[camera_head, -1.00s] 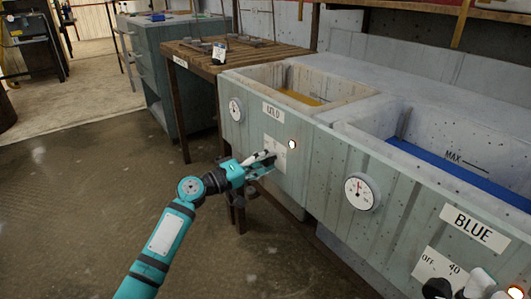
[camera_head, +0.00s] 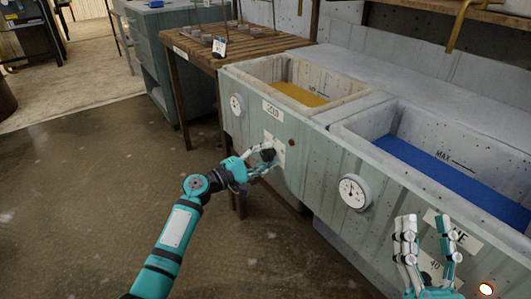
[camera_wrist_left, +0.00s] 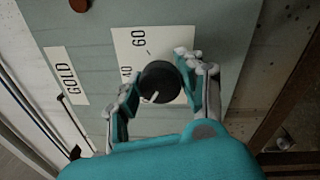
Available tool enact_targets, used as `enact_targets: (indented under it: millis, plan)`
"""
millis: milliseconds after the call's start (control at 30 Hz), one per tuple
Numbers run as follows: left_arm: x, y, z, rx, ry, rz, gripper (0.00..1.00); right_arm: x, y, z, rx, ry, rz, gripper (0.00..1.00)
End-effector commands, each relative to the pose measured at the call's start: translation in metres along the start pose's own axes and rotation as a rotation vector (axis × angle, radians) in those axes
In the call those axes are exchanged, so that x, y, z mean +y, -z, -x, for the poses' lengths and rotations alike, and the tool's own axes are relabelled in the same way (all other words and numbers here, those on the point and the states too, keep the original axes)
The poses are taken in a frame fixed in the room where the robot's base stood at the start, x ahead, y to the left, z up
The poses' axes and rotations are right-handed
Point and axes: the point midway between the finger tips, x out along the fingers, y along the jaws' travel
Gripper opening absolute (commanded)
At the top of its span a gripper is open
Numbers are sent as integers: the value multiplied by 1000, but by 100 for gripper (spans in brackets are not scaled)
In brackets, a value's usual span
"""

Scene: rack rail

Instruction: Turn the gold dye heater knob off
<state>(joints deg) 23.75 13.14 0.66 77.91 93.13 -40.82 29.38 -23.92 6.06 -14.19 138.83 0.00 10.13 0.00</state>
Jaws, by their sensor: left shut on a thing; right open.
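The gold dye heater knob (camera_wrist_left: 160,83) is round and black with a white pointer line, on a white scale plate (camera_wrist_left: 150,45) marked 40 and 60. Its pointer points to the lower left in the left wrist view, away from both numbers. My left gripper (camera_wrist_left: 155,86) has a finger on each side of the knob and is shut on it. The knob (camera_head: 268,154) also shows at my left gripper's tips in the head view. The gold lamp (camera_head: 291,142) is dark. My right gripper (camera_head: 427,225) is open and empty, before the blue vat's front.
The gold vat (camera_head: 340,105) has a dial gauge (camera_head: 237,105). The blue vat's lamp (camera_head: 486,289) is lit, and its gauge (camera_head: 353,192) sits left of my right gripper. A slatted wooden table (camera_head: 265,45) stands behind. The floor at left is clear.

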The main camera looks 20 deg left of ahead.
Motion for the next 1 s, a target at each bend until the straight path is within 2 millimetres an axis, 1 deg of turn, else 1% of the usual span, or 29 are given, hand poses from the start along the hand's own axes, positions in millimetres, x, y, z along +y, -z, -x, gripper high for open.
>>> enact_targets:
  millis: [200,533,567,700,733,1000]
  plan:
    - [-1,1,1,4,2,20,6,1,-8,0,-50,-2,2,42]
    - [-1,1,1,5,2,22,6,1,-9,0,-53,-2,2,42]
    - [-1,1,1,4,1,22,41,1,-9,0,-53,-2,2,42]
    - [-1,1,1,4,1,21,59,1,-9,0,-53,-2,2,42]
    - [-1,1,1,3,1,21,63,1,-9,0,-53,-2,2,42]
    - [0,0,1,2,1,19,63,1,-8,0,-49,-2,3,42]
